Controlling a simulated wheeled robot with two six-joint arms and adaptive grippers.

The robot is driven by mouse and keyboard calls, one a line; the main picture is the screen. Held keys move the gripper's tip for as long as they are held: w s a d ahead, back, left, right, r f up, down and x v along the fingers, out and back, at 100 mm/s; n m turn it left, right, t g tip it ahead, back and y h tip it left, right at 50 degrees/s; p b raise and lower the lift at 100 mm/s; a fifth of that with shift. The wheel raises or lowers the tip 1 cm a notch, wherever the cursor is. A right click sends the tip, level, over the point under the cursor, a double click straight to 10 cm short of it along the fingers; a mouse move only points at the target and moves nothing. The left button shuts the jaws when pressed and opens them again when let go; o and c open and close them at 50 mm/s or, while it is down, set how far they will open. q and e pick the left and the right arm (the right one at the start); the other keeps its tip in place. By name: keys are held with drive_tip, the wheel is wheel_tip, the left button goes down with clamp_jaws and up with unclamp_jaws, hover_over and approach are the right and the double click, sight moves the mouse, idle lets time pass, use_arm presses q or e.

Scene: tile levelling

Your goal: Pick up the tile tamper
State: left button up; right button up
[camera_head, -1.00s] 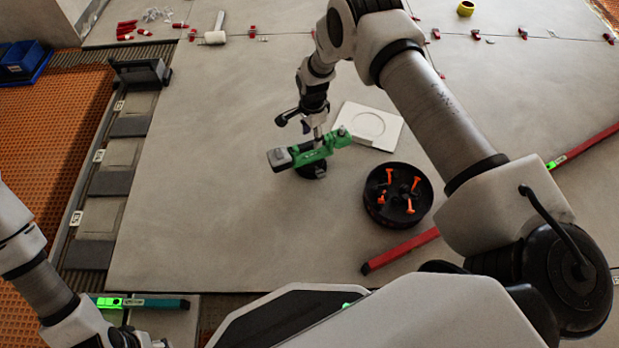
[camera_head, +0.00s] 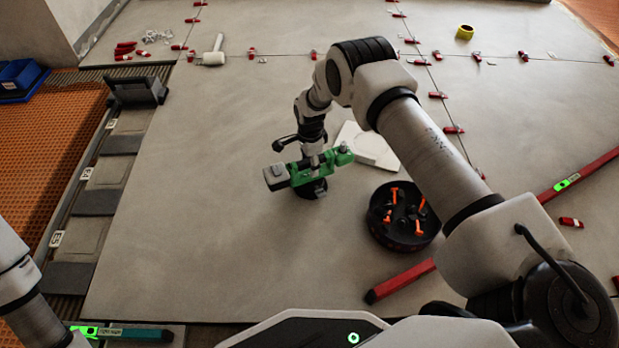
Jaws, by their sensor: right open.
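The tile tamper (camera_head: 276,178) is green with a grey block at its left end and a dark round base. It stands upright on the large grey tile floor, left of the white square plate. My right gripper (camera_head: 313,160) is right over the tamper's middle, pointing down at its handle. It is open, and its fingertips are partly hidden against the green body, so I cannot tell whether they touch it. My left arm enters at the lower left, and its gripper is outside the picture.
A black round tub (camera_head: 384,236) with orange-handled tools stands right of the tamper. A white square plate (camera_head: 371,147) lies behind it. A long red level (camera_head: 402,281) lies at the front right. A white mallet (camera_head: 212,57) and red clips lie farther back. Tile left of the tamper is clear.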

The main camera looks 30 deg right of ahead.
drive_tip(key=shift+f, duration=0.3)
drive_tip(key=c, duration=0.9)
drive_tip(key=shift+r, duration=0.1)
clamp_jaws()
